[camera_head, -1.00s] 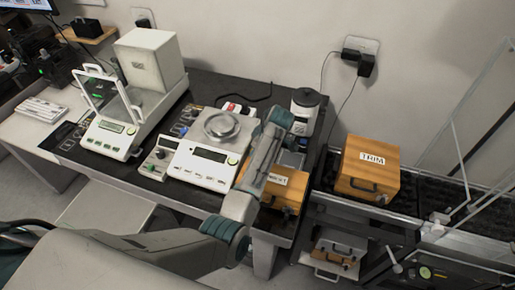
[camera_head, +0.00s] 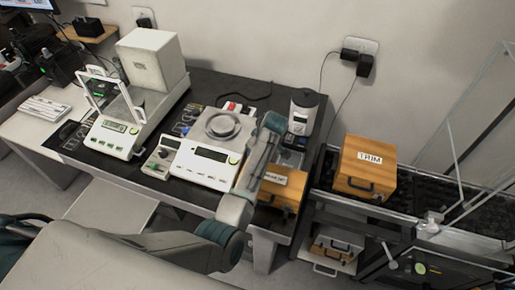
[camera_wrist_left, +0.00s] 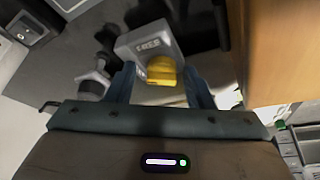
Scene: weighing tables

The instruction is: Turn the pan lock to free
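A yellow knob (camera_wrist_left: 161,71) sits on a grey block (camera_wrist_left: 139,45) in the left wrist view. The block bears a small label, too blurred to read surely. My left gripper (camera_wrist_left: 162,88) has its two fingers apart, one on each side of the knob; a gap shows at the left finger, and contact at the right is unclear. In the head view my left arm reaches over the right part of the dark table, and its fingertips and the knob are hidden. A white balance (camera_head: 208,160) with a round pan (camera_head: 222,126) stands left of the arm. My right gripper is not in view.
A wooden case (camera_head: 282,188) stands close right of the arm; a wooden wall (camera_wrist_left: 280,50) fills the wrist view's right.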

